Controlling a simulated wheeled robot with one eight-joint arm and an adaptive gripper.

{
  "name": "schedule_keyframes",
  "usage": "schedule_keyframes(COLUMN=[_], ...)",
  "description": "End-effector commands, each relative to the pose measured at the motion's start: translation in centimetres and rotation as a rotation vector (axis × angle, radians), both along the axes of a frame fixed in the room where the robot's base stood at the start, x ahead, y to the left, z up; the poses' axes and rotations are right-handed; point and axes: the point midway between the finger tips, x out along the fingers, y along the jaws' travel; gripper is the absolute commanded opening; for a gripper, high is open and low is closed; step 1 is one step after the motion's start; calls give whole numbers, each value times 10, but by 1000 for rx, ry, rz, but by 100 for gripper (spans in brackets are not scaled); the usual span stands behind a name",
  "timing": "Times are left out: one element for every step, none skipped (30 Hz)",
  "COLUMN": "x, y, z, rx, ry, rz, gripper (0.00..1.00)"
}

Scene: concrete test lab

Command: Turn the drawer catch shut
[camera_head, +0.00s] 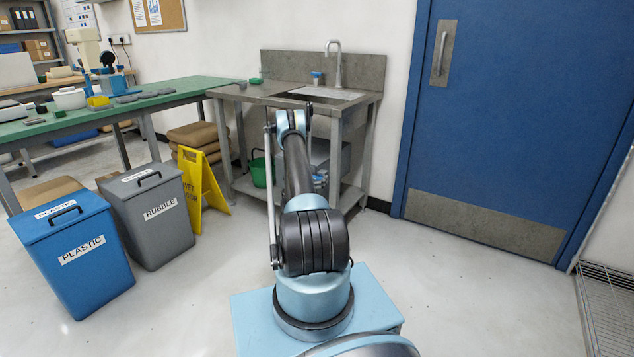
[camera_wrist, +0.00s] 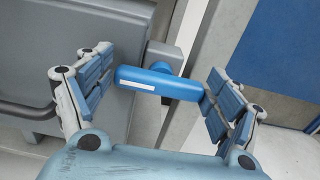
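The catch (camera_wrist: 158,83) is a blue lever with a white strip, in the wrist view. It is joined by a round blue hub to a grey block (camera_wrist: 160,52). A grey panel (camera_wrist: 70,32) with a dark bar handle (camera_wrist: 25,110), seemingly the drawer front, lies to the left. My gripper (camera_wrist: 158,100) is open, with its padded fingers wide apart on either side of the lever. The lever's ends come close to both pads in the picture; I cannot tell whether they touch. In the head view my arm hides the gripper and catch.
A steel sink bench (camera_head: 265,90) stands ahead, with a green bucket (camera_head: 258,170) below. A yellow floor sign (camera_head: 197,180), grey bin (camera_head: 160,225) and blue bin (camera_head: 75,260) are left. A blue door (camera_head: 520,110) is right. Floor at right is clear, up to a wire rack (camera_head: 608,305).

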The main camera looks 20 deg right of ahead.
Motion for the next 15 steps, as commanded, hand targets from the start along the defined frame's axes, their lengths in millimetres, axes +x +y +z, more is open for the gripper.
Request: schedule_keyframes(x=[0, 0, 0, 0, 0, 0, 0, 0, 0, 0, 0, 0, 0, 0, 0], y=[0, 0, 0, 0, -1, -1, -1, -1, -1, -2, -2, -2, -2, -2, -2], z=[0, 0, 0, 0, 0, 0, 0, 0, 0, 0, 0, 0, 1, 1, 2], rx=[0, 0, 0, 0, 0, 1, 1, 1, 1, 1, 1, 1, 1, 1, 1], ry=[0, 0, 0, 0, 0, -1, -1, -1, -1, -1, -1, -1, -1, -1, -1], rz=[1, 0, 0, 0, -1, -1, -1, -1, -2, -2, -2, -2, -2, -2, -3], gripper=[100, 100, 100, 100, 100, 100, 100, 100, 100, 100, 100, 100, 100, 100, 100])
